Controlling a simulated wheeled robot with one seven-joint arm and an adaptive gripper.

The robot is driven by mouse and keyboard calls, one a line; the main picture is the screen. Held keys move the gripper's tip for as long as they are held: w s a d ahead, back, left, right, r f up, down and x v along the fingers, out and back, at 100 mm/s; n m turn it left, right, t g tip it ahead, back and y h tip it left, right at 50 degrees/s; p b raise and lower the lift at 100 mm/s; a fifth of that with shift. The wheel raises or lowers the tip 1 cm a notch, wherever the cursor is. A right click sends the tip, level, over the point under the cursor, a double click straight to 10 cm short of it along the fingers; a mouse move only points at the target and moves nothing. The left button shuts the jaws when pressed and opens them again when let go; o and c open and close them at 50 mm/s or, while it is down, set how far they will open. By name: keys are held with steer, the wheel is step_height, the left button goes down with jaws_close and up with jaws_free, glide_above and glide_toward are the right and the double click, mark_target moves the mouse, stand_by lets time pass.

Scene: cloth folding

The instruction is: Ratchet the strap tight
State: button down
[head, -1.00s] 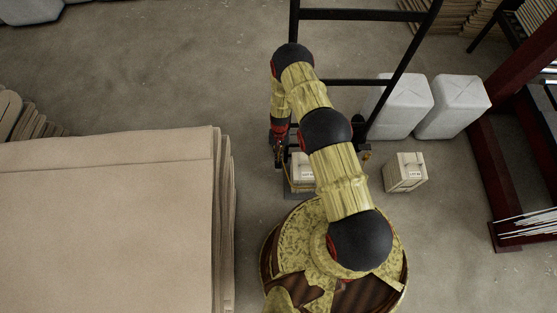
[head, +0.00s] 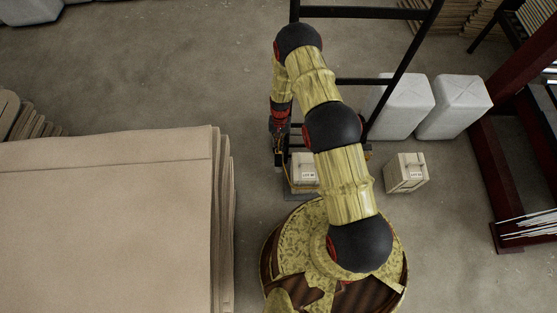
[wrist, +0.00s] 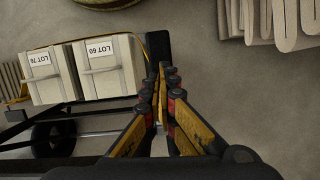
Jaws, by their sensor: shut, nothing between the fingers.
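My gripper (wrist: 165,76) shows in the wrist view with its black and yellow fingers shut and nothing between them. In the head view only its dark wrist end shows, left of the loaded crate. Two pale crates, one marked LOT 60 (wrist: 108,80) and one whose label reads like LOT 76 (wrist: 48,88), sit side by side left of the fingers. An ochre strap (wrist: 149,42) runs along the crates' edge, close to the fingers. It also shows as a thin yellow line in the head view (head: 286,166). I cannot make out the ratchet; the fingers may hide it.
A black cart frame (head: 365,14) rises behind the loaded crate (head: 304,170). Another crate (head: 405,173) stands on the floor to the right. A tall stack of tan sheets (head: 105,220) fills the left. White containers (head: 452,106) and a dark red rack (head: 497,180) stand right.

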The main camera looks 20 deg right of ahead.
steer(key=shift+s+v, duration=0.2)
steer(key=shift+v, duration=0.65)
steer(key=shift+s+v, duration=0.2)
steer(key=shift+v, duration=0.7)
steer(key=shift+a, duration=0.15)
